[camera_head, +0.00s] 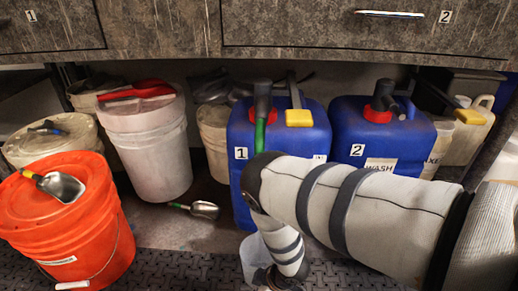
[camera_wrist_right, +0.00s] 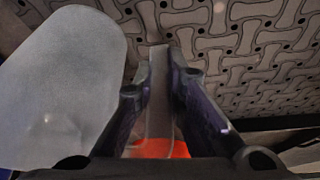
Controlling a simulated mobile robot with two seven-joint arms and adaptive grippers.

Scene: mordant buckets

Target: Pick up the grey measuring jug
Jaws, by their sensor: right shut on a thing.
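The grey measuring jug (camera_head: 254,262) stands at the bottom centre of the head view, in front of the blue jerrycan marked 1, partly hidden by my right arm. In the right wrist view its pale grey body (camera_wrist_right: 60,90) fills the left side. My right gripper (camera_wrist_right: 160,75) is shut on a narrow grey strip beside that body, which looks like the jug's handle. In the head view my right gripper (camera_head: 272,280) is low at the jug's right side, its fingers mostly hidden. My left gripper is not in view.
Blue jerrycans marked 1 (camera_head: 238,178) and 2 (camera_head: 345,130) stand behind my right arm. An orange bucket (camera_head: 85,235) with a metal scoop (camera_head: 62,186) is at left. A white bucket (camera_head: 150,150) and another scoop (camera_head: 204,209) are behind. Drawers (camera_head: 300,30) overhang.

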